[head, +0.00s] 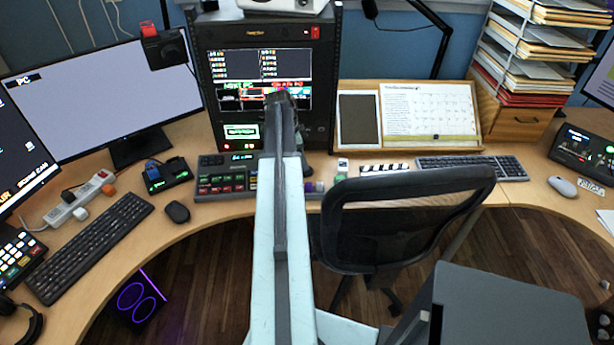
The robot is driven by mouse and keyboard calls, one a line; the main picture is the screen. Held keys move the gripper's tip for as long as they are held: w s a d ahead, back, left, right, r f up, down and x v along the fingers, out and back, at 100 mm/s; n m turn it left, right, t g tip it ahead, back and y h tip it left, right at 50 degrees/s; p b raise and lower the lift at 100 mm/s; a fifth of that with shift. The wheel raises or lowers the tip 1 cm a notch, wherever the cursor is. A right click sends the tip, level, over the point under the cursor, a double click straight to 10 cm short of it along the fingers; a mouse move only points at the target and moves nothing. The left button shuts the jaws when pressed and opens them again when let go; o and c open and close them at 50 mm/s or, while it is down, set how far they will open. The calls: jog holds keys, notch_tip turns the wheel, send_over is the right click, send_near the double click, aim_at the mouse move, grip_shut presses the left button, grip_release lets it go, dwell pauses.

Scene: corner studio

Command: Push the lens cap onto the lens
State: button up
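My arm reaches from the bottom middle of the head view toward the rack screen, and its dark far end (279,98) overlaps that screen. I cannot make out the fingers of my gripper there, nor whether it holds anything. A small dark camera-like device (168,48) with a red block on top is at the upper edge of the left monitor. I cannot tell whether it bears the lens. I cannot pick out a lens cap; part of the desk behind my arm is hidden.
The curved wooden desk (225,208) holds a control panel (222,180), a clapperboard (384,168), keyboards and a black mouse (177,212). The equipment rack (325,125) stands behind my arm. A black mesh chair (405,215) blocks the desk front at right. A calendar board (432,112) stands behind it.

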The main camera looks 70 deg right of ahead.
jog(key=b+x, duration=0.5)
jog(key=shift+a+f, duration=0.3)
jog(key=shift+r, duration=0.2)
jog(key=c, duration=1.4)
jog(key=shift+o, duration=0.2)
notch_tip(320, 180, up, 10)
jog(key=p, duration=1)
jog(key=shift+s, duration=0.15)
